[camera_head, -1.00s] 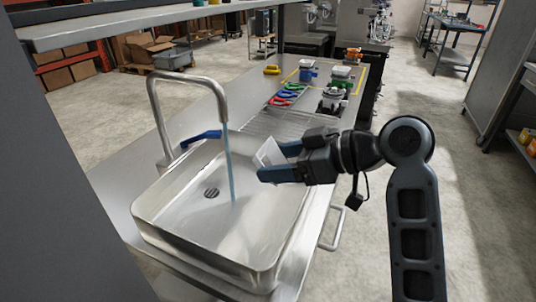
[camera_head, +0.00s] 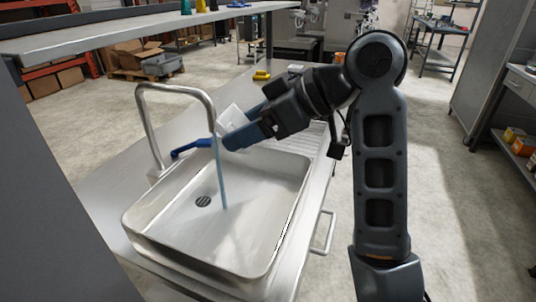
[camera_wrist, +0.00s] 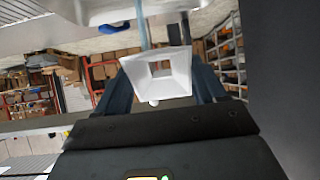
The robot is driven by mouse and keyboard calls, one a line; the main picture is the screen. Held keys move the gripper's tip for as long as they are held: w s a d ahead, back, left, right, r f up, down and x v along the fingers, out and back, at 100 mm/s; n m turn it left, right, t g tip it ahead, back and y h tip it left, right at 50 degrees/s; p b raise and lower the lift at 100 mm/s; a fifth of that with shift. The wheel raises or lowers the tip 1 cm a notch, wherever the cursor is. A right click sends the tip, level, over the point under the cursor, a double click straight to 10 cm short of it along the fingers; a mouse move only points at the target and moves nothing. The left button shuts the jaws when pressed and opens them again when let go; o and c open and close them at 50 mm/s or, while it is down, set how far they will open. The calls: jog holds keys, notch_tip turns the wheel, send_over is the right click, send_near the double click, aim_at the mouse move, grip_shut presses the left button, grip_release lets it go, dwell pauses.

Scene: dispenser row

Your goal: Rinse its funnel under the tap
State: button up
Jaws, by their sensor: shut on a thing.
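The white square funnel (camera_head: 232,117) is between the blue fingers of my gripper (camera_head: 236,128), above the far right side of the sink (camera_head: 150,235). In the wrist view the funnel (camera_wrist: 158,73) shows its square opening, with my gripper's fingers (camera_wrist: 160,88) on both sides. My gripper is shut on it. The tap (camera_head: 180,88) arches over the sink and a blue stream of water (camera_head: 221,180) runs from it into the basin. In the head view the funnel is right beside the stream's top; I cannot tell whether they touch. The blue tap lever (camera_head: 192,147) is left of the spout.
A shelf (camera_head: 120,35) crosses above the back of the counter. The ribbed drainboard (camera_head: 303,140) lies beyond the sink, partly behind my arm. A yellow item (camera_head: 262,75) stands farther back. A handle (camera_head: 324,232) sticks out from the counter's right side.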

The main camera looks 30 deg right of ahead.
jog(key=a+r+g, duration=0.1)
jog(key=r, duration=0.2)
jog(key=a+r+n+g+h, duration=0.1)
jog(key=r, duration=0.3)
jog(key=a+r+n+g+p, duration=0.1)
jog(key=a+r, duration=0.1)
jog(key=r, duration=0.2)
jog(key=shift+g+h, duration=0.3)
jog(key=shift+g, duration=0.1)
jog(key=s+d+f+m+g+h+p, duration=0.1)
jog(key=s+d+f+g+h, duration=0.1)
jog(key=s+d+f+h, duration=0.1)
notch_tip(320, 180, down, 4)
jog(key=s+d, duration=0.1)
jog(key=d, duration=0.1)
jog(key=shift+s+d+r+h, duration=0.2)
jog(key=shift+s+d+h, duration=0.05)
jog(key=shift+d+h, duration=0.1)
jog(key=s+d+f, duration=0.1)
jog(key=d+f, duration=0.1)
jog(key=s+d+f+m+h, duration=0.1)
jog(key=s+d+f, duration=0.1)
jog(key=s+d+f+m+g, duration=0.1)
jog(key=d+f, duration=0.1)
jog(key=d, duration=0.1)
jog(key=shift+s+p, duration=0.4)
